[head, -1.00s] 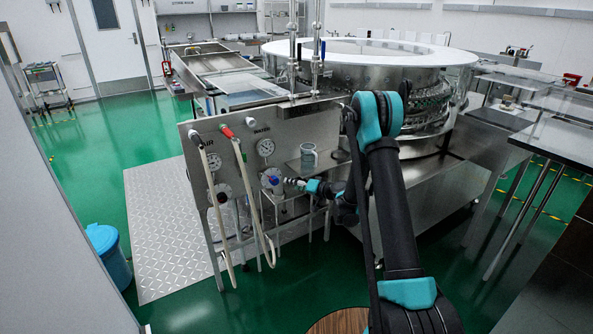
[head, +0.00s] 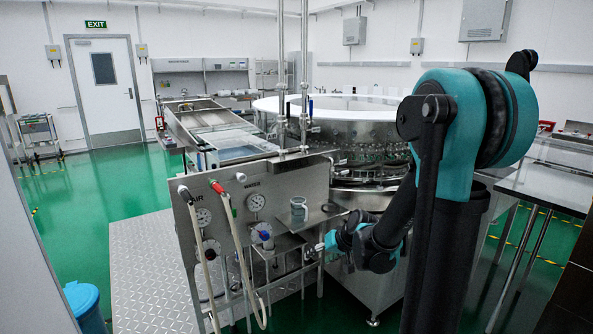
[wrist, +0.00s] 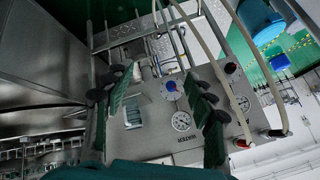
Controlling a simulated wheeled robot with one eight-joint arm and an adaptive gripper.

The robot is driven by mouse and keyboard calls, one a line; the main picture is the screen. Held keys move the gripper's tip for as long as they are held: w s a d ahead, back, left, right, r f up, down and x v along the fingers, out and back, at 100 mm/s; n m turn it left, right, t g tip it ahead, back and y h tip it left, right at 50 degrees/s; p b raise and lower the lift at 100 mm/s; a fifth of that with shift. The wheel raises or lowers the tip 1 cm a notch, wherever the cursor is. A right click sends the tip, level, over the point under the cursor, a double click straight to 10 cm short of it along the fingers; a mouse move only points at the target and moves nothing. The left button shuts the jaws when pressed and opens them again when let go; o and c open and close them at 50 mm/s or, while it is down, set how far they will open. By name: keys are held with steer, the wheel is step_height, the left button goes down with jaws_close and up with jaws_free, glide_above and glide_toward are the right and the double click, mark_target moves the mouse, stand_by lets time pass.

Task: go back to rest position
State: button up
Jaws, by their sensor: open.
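My gripper (head: 322,246) is open and empty, a little right of the steel gauge panel (head: 290,180). In the wrist view its dark fingers stand apart, with the gap between them (wrist: 158,88) facing the panel. The blue knob (head: 264,236) on the panel is left of my gripper and apart from it; it also shows in the wrist view (wrist: 171,86). A glass beaker (head: 299,211) stands on a small shelf on the panel, above my gripper in the head view; it also shows in the wrist view (wrist: 133,117).
Two pale hoses (head: 236,250) hang at the panel's left. The round steel washer (head: 340,122) stands behind it. A steel table (head: 555,185) is at right, a blue bin (head: 84,303) at lower left. Green floor (head: 70,200) is open at left.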

steer(key=s+d+f+h, duration=0.1)
steer(key=s+d, duration=0.2)
steer(key=s, duration=0.4)
steer(key=s+d+f+g+h, duration=0.1)
steer(key=s+d+h, duration=0.1)
steer(key=s+d, duration=0.2)
steer(key=s+d+f+m+h, duration=0.1)
steer(key=s+d, duration=0.3)
steer(key=s, duration=0.5)
steer(key=shift+s+d+g+h, duration=0.2)
steer(key=shift+s+g+h, duration=0.1)
steer(key=shift+g+h, duration=0.15)
